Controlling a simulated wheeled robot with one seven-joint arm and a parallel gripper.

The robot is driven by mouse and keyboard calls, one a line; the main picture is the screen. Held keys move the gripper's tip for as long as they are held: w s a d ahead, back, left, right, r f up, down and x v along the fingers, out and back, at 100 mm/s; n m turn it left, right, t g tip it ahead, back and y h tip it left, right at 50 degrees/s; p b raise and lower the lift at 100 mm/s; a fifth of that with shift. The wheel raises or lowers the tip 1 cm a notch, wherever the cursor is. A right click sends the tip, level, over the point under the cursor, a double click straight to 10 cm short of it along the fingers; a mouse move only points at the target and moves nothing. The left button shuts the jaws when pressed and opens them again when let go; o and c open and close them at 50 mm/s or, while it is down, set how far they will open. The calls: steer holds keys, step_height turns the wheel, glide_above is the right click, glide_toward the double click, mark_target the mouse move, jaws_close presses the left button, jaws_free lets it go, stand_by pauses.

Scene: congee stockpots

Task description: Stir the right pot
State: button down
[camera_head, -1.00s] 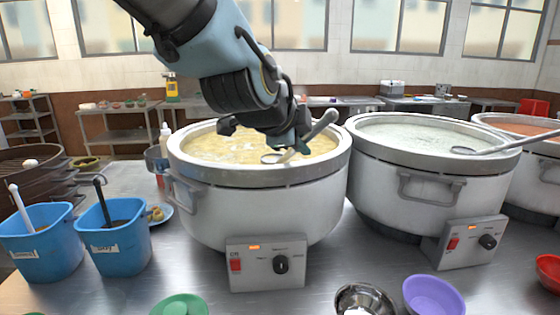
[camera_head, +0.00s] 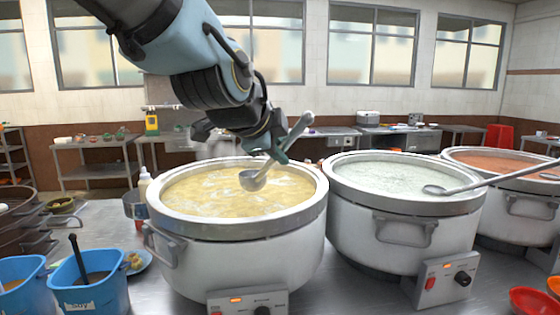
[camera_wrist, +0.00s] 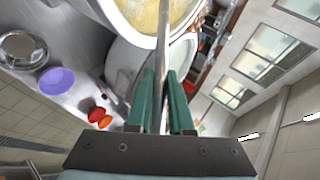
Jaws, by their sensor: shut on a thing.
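My gripper (camera_head: 277,152) is shut on the handle of a metal ladle and holds it over the left pot (camera_head: 235,228). The ladle's bowl (camera_head: 254,180) shows in full above the yellow congee (camera_head: 215,193) and looks clear of it; its handle tilts up to the right. In the wrist view, the green fingers of my gripper (camera_wrist: 160,92) clasp the handle (camera_wrist: 163,45). The middle pot (camera_head: 350,220) holds pale greenish congee (camera_head: 385,177). The far right pot (camera_head: 525,205) holds reddish-orange congee (camera_head: 490,163) and is cut by the picture edge.
Another ladle (camera_head: 490,182) lies across the middle pot's rim, its handle reaching right in front of the reddish pot. A red bowl (camera_head: 535,300) is front right. A purple bowl (camera_wrist: 56,81) shows in the wrist view.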

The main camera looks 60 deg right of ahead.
steer(key=shift+w+d+r, duration=0.1)
steer(key=shift+w+r, duration=0.15)
steer(key=shift+r, duration=0.15)
steer(key=w+d+r+g+y+p, duration=0.1)
steer(key=w+d+r, duration=0.15)
steer(key=w, duration=0.35)
steer(key=w+d+r+m+g+y+p, duration=0.1)
steer(key=w+d+r+g, duration=0.1)
steer(key=w+r, duration=0.3)
steer(key=w+d+r+g+y+p, duration=0.1)
steer(key=w+d+r, duration=0.1)
steer(key=w, duration=0.5)
step_height(320, 180, down, 16)
steer(key=b, duration=1.3)
steer(key=shift+s+d+r, duration=0.15)
